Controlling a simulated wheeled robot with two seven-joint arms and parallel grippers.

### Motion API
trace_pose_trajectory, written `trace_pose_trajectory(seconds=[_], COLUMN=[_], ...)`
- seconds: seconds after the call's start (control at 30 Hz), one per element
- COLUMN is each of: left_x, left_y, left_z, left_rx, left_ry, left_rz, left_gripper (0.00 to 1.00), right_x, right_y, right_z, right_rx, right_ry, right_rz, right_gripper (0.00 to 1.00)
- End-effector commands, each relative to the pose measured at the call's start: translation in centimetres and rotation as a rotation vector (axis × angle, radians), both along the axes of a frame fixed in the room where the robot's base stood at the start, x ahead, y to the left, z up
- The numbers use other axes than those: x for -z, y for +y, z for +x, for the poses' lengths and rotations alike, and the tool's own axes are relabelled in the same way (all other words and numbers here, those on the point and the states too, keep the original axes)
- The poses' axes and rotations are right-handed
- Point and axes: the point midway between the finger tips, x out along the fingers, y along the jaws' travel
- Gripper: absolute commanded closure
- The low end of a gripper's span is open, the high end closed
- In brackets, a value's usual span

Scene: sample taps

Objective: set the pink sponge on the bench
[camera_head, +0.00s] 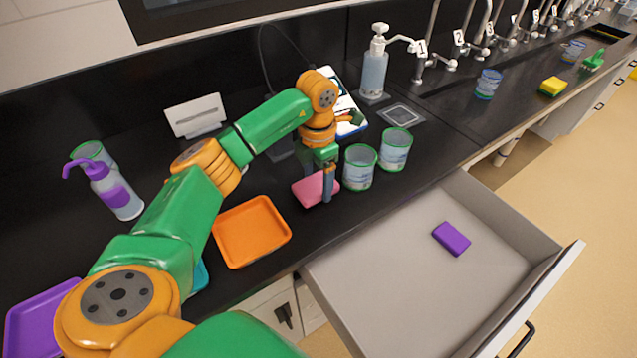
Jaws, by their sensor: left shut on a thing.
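The pink sponge (308,190) is at the black bench (361,213), close to its front edge, between the orange tray and two glass beakers. My left gripper (328,196) reaches down over it and is shut on it. The fingers hide part of the sponge's right side. I cannot tell whether the sponge touches the bench top or is held just above it. My right gripper is not in view.
An orange tray (252,232) lies left of the sponge, and glass beakers (359,167) stand close on its right. An open drawer (400,285) below holds a purple sponge (451,238). A soap dispenser (374,72) and numbered taps (420,60) stand farther back.

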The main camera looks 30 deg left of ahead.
Motion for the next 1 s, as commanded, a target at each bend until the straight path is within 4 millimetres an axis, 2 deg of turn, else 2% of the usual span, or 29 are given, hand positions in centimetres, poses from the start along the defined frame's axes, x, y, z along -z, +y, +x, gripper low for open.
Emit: trace_pose_trajectory(seconds=[0.03, 0.1, 0.47, 0.5, 0.57, 0.87, 1.0], left_x=[0.4, 1.5, 2.5, 2.3, 2.3, 1.7, -0.7], left_y=[-0.1, -0.1, -0.2, -0.2, -0.2, -0.2, -0.2], left_z=[-0.2, -0.1, 0.0, 0.0, 0.0, 0.0, 0.1], left_rx=[0.002, 0.002, 0.002, 0.002, 0.002, 0.002, 0.002], left_ry=[0.007, 0.005, 0.000, -0.001, 0.000, -0.001, -0.006], left_rz=[-0.001, -0.001, -0.001, -0.001, -0.001, -0.001, -0.001], left_gripper=[0.76, 0.76, 0.76, 0.13, 0.00, 0.00, 0.00], right_x=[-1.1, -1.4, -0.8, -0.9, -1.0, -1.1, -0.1], right_y=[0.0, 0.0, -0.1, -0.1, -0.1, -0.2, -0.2], right_z=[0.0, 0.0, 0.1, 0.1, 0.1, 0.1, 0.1], right_rx=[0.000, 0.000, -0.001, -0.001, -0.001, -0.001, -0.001], right_ry=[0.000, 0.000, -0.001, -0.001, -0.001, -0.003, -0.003], right_rz=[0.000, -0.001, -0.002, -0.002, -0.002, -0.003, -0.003], right_gripper=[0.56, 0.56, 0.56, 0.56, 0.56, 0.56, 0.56])
